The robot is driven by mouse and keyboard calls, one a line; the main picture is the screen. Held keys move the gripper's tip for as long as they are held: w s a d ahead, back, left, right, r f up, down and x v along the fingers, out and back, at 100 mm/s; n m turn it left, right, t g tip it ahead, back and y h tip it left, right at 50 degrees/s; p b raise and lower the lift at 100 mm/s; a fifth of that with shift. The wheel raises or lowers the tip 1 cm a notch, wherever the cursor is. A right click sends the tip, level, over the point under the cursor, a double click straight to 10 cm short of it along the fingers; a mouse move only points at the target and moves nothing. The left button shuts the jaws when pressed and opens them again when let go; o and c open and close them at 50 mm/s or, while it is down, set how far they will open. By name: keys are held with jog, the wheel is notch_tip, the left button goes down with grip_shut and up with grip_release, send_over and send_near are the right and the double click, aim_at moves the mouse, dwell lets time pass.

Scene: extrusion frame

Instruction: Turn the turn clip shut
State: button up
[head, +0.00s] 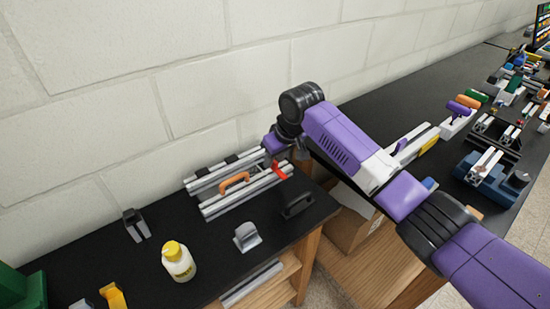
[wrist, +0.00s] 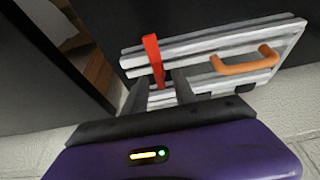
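The aluminium extrusion frame (head: 214,208) lies on the black bench against the wall, with an orange handle (head: 235,181) on it. The red turn clip (head: 279,168) is at its right end in the head view. In the wrist view the clip (wrist: 151,52) stands across the pale rails (wrist: 200,42), left of the orange handle (wrist: 245,63). My gripper (wrist: 160,80) is open. Its two dark fingers are on either side of the clip's lower end, with gaps visible; contact is not clear. In the head view my gripper (head: 275,146) is partly hidden by the wrist.
A yellow-capped bottle (head: 178,264), a grey bracket (head: 247,237), a black handle (head: 297,204) and a dark clamp-like piece (head: 136,226) stand on the bench. The block wall (head: 190,100) is close behind the frame. A second bench with many parts is at right.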

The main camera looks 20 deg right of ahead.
grip_shut()
